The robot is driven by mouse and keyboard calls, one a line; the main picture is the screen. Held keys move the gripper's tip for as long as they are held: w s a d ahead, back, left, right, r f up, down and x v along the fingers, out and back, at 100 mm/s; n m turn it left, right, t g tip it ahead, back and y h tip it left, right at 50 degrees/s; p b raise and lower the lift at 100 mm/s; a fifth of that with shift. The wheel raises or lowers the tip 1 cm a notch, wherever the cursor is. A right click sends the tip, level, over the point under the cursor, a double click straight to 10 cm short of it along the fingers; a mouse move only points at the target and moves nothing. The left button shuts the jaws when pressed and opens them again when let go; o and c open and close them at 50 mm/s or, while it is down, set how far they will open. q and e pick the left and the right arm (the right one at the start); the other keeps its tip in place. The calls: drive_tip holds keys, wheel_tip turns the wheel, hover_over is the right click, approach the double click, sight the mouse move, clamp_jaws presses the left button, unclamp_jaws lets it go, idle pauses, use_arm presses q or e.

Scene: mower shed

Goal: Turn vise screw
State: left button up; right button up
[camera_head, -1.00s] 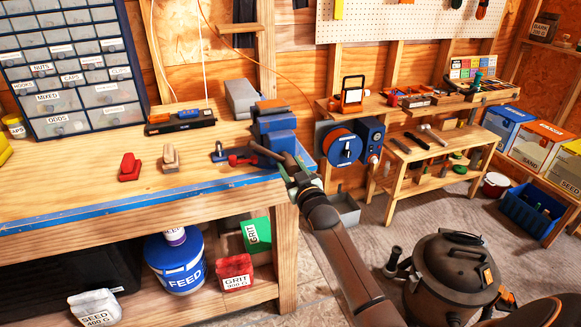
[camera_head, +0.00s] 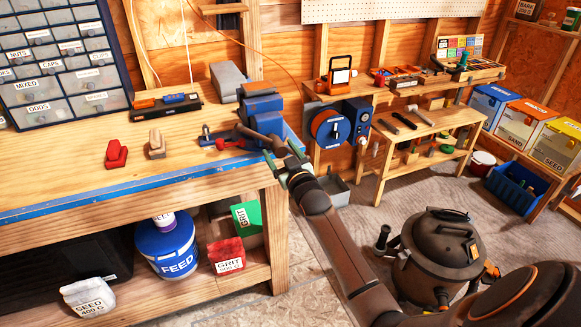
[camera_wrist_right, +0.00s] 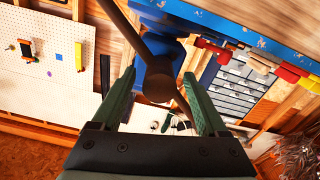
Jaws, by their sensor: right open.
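The blue vise (camera_head: 262,103) is mounted at the right end of the workbench. Its dark screw and bar handle (camera_head: 253,133) stick out from its front. My right gripper (camera_head: 287,160) is in front of the handle, its green fingers pointing at the vise. In the wrist view the fingers of my right gripper (camera_wrist_right: 163,105) are spread apart. The round end of the vise screw (camera_wrist_right: 157,88) shows between and beyond them, with the dark bar crossing it at a slant. I cannot tell whether a finger touches the bar. My left gripper is out of view.
On the workbench (camera_head: 60,160) lie a red block (camera_head: 116,154), a tan block (camera_head: 156,145) and a level-like tool (camera_head: 165,106). A blue cable reel (camera_head: 330,128) is right of the vise. A shop vacuum (camera_head: 437,250) stands on the floor at right.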

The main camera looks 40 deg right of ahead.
drive_tip(key=v, duration=1.1)
drive_tip(key=shift+b, duration=0.3)
drive_tip(key=shift+s+f, duration=0.1)
drive_tip(key=w+n+b, duration=0.2)
drive_tip(key=w, duration=0.1)
drive_tip(key=w+d+n+b, duration=0.1)
drive_tip(key=w+n+b, duration=0.1)
drive_tip(key=w+b, duration=0.1)
drive_tip(key=w+d+n+b, duration=0.1)
drive_tip(key=w+b, duration=0.1)
drive_tip(key=w, duration=0.3)
drive_tip(key=shift+d+r+n, duration=0.25)
drive_tip(key=shift+n, duration=0.15)
drive_tip(key=shift+c, duration=0.3)
drive_tip(key=shift+s, duration=0.1)
clamp_jaws()
